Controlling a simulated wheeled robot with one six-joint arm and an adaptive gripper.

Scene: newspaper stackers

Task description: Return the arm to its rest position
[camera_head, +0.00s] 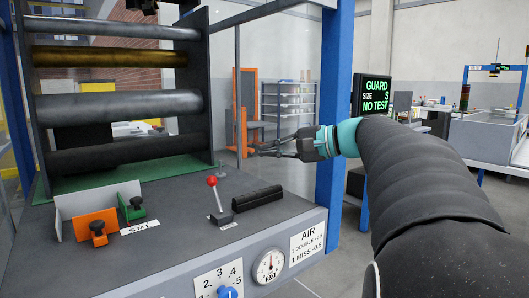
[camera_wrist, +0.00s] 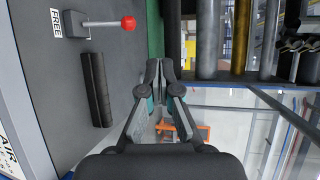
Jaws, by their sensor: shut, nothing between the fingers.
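My gripper (camera_head: 266,150) is at the end of my dark, sleeved arm, which reaches in from the right in the head view. It is held above the right end of the machine's grey deck (camera_head: 170,222), near the blue post. In the wrist view my gripper (camera_wrist: 162,68) points away from the camera with its fingers close together. Nothing shows between the fingers.
A lever with a red knob (camera_head: 213,181) and a black ribbed bar (camera_head: 257,198) stand on the deck below my gripper. Rollers (camera_head: 120,105) are at the left. A blue post (camera_head: 335,90) and a GUARD display (camera_head: 376,95) stand close to my arm.

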